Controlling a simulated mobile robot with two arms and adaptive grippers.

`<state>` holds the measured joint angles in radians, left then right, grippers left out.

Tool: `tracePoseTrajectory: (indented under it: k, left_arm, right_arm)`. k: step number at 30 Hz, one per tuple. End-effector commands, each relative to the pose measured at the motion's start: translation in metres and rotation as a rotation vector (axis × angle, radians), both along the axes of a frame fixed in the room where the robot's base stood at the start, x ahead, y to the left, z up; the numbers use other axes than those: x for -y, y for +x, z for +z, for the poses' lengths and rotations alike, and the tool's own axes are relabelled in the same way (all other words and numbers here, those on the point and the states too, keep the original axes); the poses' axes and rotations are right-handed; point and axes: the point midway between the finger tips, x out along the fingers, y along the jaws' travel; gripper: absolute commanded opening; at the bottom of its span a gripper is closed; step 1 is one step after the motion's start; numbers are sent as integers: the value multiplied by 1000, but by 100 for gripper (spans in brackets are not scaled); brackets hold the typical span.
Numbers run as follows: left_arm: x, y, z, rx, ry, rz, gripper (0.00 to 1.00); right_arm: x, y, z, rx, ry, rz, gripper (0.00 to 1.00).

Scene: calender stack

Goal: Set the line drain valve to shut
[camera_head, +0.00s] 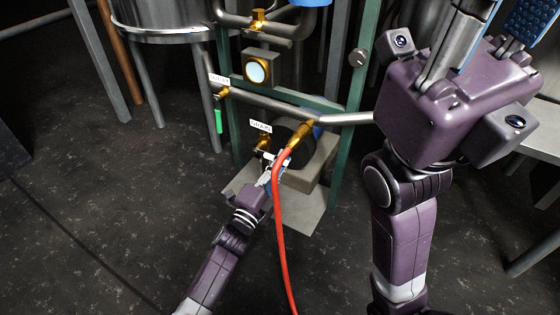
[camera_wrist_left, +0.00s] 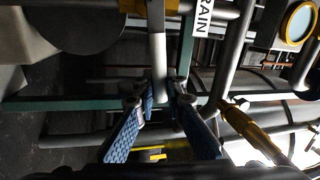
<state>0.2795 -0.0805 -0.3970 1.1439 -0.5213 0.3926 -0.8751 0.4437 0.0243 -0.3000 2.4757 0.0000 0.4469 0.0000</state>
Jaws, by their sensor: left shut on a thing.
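The drain valve (camera_head: 263,144) is a small brass valve below a white DRAIN label (camera_head: 260,126) on the green-framed pipe stand. The label also shows, partly cut off, in the left wrist view (camera_wrist_left: 203,18). My left gripper (camera_head: 271,170) is at this valve. In the left wrist view its two blue ribbed fingers (camera_wrist_left: 161,92) are shut on the pale lever (camera_wrist_left: 157,55), which runs down from a yellow part at the top edge. My right gripper (camera_head: 503,18) is at the upper right of the head view, away from the valve; its fingertips are cut off.
A red hose (camera_head: 279,220) with a brass fitting (camera_head: 300,138) hangs just right of my left gripper. Another valve with a green handle (camera_head: 218,121) sits to the upper left. A round gauge (camera_head: 257,71) is above. Dark floor (camera_head: 110,200) is open to the left.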

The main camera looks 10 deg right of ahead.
Motion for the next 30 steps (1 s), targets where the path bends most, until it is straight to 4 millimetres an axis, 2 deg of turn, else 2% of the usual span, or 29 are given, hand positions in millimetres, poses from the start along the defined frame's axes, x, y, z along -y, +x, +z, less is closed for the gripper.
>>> tracePoseTrajectory:
  k: [1, 6, 25, 26, 30]
  left_arm:
    - [0, -1, -8, 12, 23, -1, 0]
    - [0, -1, -12, 50, 75, 0, 0]
    - [0, -1, -15, 74, 113, 0, 0]
    - [0, -1, -15, 74, 113, 0, 14]
    - [0, -1, -15, 73, 110, 0, 29]
  right_arm:
    - [0, -4, -2, 11, 0, 0, 29]
    - [-1, -10, 1, 32, -2, -2, 29]
    - [-1, -14, 3, 41, -3, -2, 29]
    - [-1, -14, 3, 41, -3, -2, 29]
    - [-1, -14, 3, 41, -3, -2, 29]
